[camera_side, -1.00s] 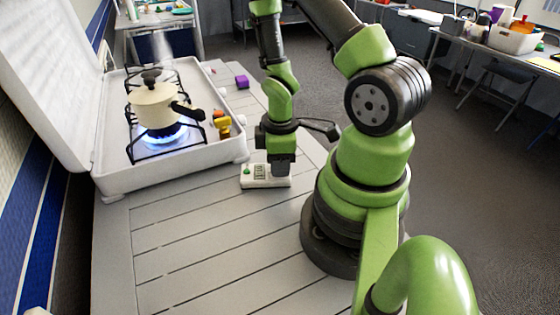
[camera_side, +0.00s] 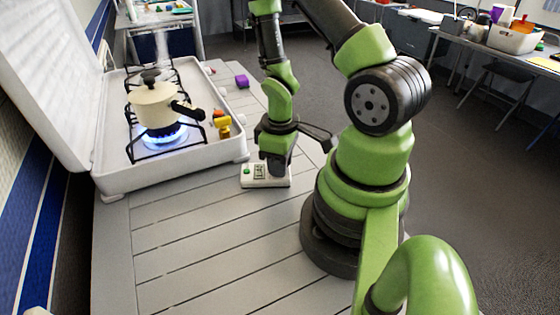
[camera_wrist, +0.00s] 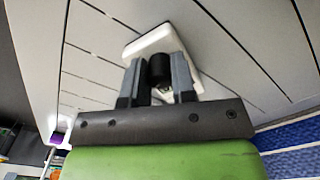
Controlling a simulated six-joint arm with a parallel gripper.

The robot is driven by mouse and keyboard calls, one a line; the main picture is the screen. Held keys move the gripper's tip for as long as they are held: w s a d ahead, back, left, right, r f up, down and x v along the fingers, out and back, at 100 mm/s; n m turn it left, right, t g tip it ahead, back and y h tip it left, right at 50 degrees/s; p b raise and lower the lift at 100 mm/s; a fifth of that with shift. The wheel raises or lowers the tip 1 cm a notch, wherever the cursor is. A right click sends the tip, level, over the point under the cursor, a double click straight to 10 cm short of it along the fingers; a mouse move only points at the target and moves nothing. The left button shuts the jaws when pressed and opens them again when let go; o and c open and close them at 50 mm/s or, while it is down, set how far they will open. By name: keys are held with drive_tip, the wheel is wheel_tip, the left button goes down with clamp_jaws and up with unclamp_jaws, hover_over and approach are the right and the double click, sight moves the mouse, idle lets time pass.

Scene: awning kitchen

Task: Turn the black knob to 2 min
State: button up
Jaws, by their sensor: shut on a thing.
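The timer, a small white box (camera_side: 252,182) with a green button and a dark-framed display, lies on the grey slatted table. My gripper (camera_side: 278,170) points down over its right part and hides the knob in the side view. In the wrist view the black knob (camera_wrist: 160,68) stands between the two fingers of my gripper (camera_wrist: 160,75), on the white box (camera_wrist: 148,43). The fingers are shut on the knob. The knob's pointer and the minute marks cannot be read.
Left of the timer, an open white camp stove (camera_side: 180,170) holds a cream pot (camera_side: 153,103) over a blue flame, with steam rising. The table's front is clear.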

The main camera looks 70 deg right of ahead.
drive_tip(key=o, duration=0.9)
drive_tip(key=shift+r, duration=5)
drive_tip(key=a+r+m+t, duration=0.1)
drive_tip(key=a+r+t, duration=0.1)
drive_tip(key=a+r, duration=0.2)
drive_tip(key=s+a+r+m+t+y, duration=0.1)
drive_tip(key=a+r, duration=0.3)
drive_tip(key=r, duration=0.4)
drive_tip(key=a+r+m+t+y, duration=0.1)
drive_tip(key=a+r+m+t, duration=0.1)
drive_tip(key=r, duration=0.4)
drive_tip(key=shift+s+a+r+t, duration=0.1)
drive_tip(key=shift+s+a+t, duration=0.1)
drive_tip(key=shift+a+t, duration=0.3)
drive_tip(key=shift+s+a+r+t, duration=0.1)
drive_tip(key=shift+s+a+t, duration=0.1)
drive_tip(key=shift+a+t, duration=0.3)
